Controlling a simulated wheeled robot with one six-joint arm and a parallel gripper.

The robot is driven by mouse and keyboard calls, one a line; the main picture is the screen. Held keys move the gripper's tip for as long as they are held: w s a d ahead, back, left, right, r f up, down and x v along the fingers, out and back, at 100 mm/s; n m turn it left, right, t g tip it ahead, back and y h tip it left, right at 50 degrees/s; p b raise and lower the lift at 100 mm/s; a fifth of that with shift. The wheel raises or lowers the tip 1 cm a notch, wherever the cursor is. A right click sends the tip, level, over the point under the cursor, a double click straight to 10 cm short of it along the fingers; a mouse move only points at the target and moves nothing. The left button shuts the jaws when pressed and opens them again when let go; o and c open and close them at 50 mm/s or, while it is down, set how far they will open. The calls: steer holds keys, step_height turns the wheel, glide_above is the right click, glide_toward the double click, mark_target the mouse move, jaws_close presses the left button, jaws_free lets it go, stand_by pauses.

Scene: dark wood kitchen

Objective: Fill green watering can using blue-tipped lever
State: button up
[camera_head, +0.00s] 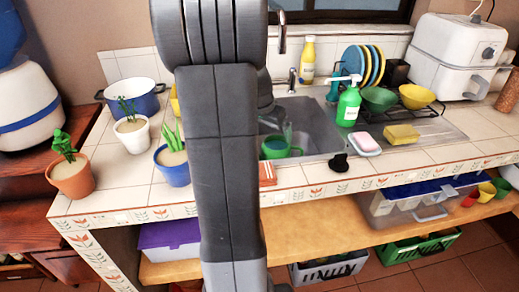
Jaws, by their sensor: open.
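The green watering can (280,147) sits in the left part of the metal sink, partly hidden behind my arm. My gripper (284,130) shows only in part at the right edge of my arm. It appears just above the can and is open, but its fingertips are hard to make out. The tap spout (282,38) rises at the back of the sink. A small metal lever (292,80) stands at the sink's back edge.
A green soap bottle (348,106), pink soap (366,142) and yellow sponge (401,134) stand right of the sink (318,125). Potted plants and a blue pot (142,98) fill the left counter. A black object (339,162) lies at the sink's front edge.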

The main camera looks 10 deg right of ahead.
glide_toward(277, 149)
steer(key=s+f, duration=0.1)
steer(key=s, duration=0.3)
steer(key=shift+w+x, duration=0.2)
steer(key=shift+x, duration=1.25)
steer(key=shift+w+x, duration=0.25)
steer(key=shift+x, duration=1.2)
steer(key=shift+r, duration=0.15)
steer(key=shift+r, duration=0.1)
steer(key=c, duration=1.4)
steer(key=shift+r, duration=0.15)
